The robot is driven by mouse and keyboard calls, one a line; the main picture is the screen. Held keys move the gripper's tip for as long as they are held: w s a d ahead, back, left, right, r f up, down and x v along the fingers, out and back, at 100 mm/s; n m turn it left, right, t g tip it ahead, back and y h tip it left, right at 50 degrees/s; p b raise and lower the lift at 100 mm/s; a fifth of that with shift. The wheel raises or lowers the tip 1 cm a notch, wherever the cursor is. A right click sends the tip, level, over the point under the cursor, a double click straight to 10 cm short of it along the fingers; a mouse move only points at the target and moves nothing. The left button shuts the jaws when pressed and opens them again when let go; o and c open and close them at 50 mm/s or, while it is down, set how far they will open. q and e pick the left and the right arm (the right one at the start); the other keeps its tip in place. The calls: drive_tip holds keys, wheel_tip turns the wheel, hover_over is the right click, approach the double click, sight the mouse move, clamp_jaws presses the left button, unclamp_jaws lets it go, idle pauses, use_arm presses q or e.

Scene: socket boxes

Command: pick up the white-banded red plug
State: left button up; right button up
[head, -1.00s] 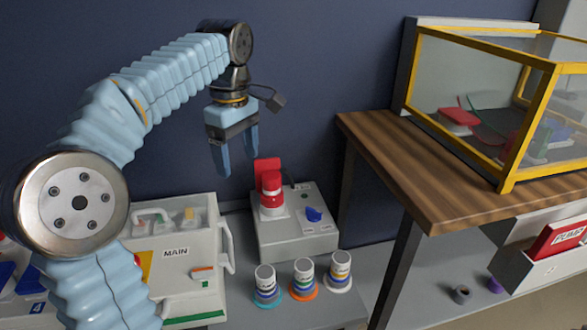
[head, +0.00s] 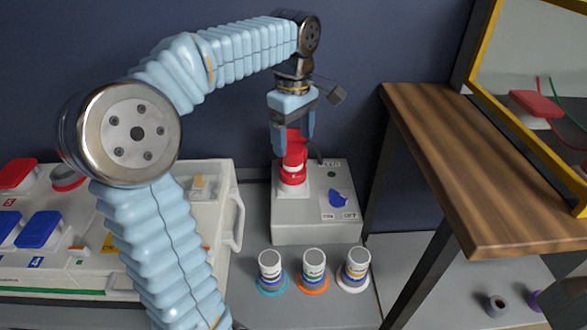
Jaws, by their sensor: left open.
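The white-banded red plug (head: 292,174) stands upright on the white socket base (head: 293,191) at the left of a grey box (head: 315,229). My left gripper (head: 293,146) points down with its jaws open at the plug's top. One finger shows on each side of the red; I cannot tell whether they touch the plug. A red flap, seen behind the plug before, is mostly hidden by the gripper and plug. My right gripper is out of view.
A blue knob (head: 338,198) sits on the grey box right of the plug. Three banded cylinders (head: 314,265) stand in front. A pale case (head: 215,178) is at the left, and a wooden table (head: 470,170) at the right.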

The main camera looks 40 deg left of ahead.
sight(293, 149)
use_arm(q)
wheel_tip(293, 149, down, 5)
drive_tip(key=shift+s+r+b, duration=0.1)
drive_tip(key=shift+s+b, duration=0.05)
drive_tip(key=shift+b, duration=0.15)
drive_tip(key=shift+c, duration=0.4)
drive_tip(key=c, duration=1.1)
drive_tip(key=shift+r, duration=0.15)
